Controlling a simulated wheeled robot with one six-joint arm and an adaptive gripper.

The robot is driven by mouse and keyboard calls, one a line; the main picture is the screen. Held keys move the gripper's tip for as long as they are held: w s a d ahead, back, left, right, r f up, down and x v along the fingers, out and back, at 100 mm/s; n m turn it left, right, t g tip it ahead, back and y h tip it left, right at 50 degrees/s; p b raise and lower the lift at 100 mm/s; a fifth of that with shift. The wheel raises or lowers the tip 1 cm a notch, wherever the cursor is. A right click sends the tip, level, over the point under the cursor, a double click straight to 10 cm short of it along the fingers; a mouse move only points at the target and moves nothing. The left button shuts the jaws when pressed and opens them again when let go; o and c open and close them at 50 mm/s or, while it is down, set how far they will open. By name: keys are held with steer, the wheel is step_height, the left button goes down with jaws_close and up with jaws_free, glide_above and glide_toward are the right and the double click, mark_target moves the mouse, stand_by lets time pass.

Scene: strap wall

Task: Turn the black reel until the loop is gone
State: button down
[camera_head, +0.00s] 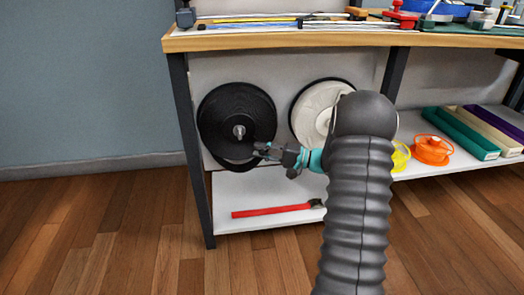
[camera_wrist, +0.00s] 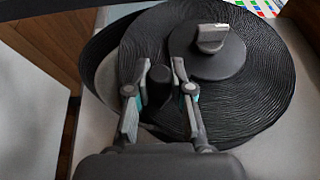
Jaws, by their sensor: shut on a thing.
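The black reel (camera_head: 232,112) is mounted on the white panel under the bench, wound with black strap. A slack loop of strap (camera_head: 236,165) hangs below it; in the wrist view the loop (camera_wrist: 98,50) stands away from the winding at the left, with a gap inside it. My gripper (camera_head: 262,151) is at the reel's lower right. In the wrist view my gripper (camera_wrist: 161,72) is shut on a dark knob (camera_wrist: 158,88) on the reel's face. The reel's hub carries a pale metal piece (camera_wrist: 212,38). My fingers hide part of the winding.
A white reel (camera_head: 313,108) hangs to the right, partly behind my arm. A red-handled tool (camera_head: 270,211) lies on the low shelf beneath. A dark bench leg (camera_head: 193,150) stands close at the left. Yellow and orange spools (camera_head: 432,150) sit right of my arm.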

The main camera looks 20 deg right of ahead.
steer(key=c, duration=1)
jaws_free()
steer(key=v, duration=1.2)
steer(key=shift+w+d+r, duration=0.1)
